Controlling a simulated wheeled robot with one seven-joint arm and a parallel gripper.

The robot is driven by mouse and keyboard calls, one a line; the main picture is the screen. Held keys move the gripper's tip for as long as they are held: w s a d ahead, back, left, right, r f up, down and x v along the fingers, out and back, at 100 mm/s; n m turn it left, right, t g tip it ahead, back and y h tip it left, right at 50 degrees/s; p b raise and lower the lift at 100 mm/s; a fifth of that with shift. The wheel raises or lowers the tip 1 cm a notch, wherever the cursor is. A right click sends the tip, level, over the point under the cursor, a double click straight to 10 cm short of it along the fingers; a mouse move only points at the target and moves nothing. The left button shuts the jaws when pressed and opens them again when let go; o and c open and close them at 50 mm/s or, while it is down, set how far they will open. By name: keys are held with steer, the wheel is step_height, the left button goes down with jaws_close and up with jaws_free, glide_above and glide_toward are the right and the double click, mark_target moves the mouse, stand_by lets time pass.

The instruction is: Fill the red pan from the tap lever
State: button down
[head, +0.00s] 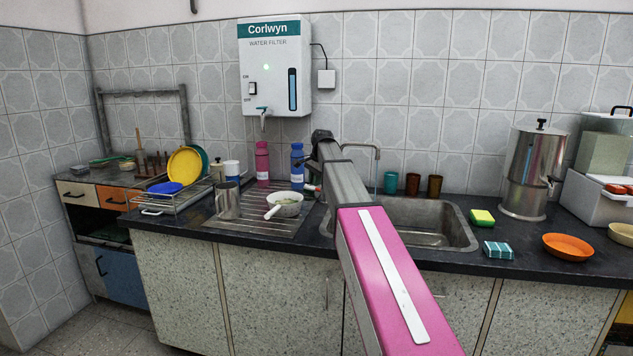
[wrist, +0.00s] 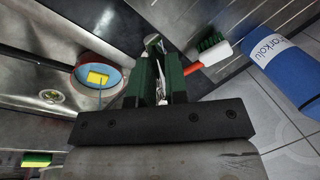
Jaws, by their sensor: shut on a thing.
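My gripper (wrist: 160,88) has dark green fingers, shut on a small metallic piece (wrist: 153,42), which appears to be the tap lever; its exact shape is partly hidden between the fingers. A round vessel with a reddish rim (wrist: 82,75), likely the red pan, is in the sink to the left of my gripper in the wrist view. Its inside looks pale blue with a yellow patch; I cannot tell whether that is water. In the head view the tap's bent spout (head: 360,147) shows right of my arm, while the lever, fingertips and pan are hidden.
The steel sink (head: 448,232) lies right of my arm. A pink bottle (head: 262,165) and a blue bottle (head: 297,168) stand left of it. A red-handled brush (wrist: 208,55) is close to my fingers. A white saucepan (head: 284,207) sits on the drainboard.

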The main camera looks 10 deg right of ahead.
steer(key=c, duration=1.1)
jaws_free()
steer(key=shift+r, duration=0.15)
steer(key=v, duration=1)
steer(key=shift+s+r, duration=0.1)
steer(key=shift+r, duration=0.2)
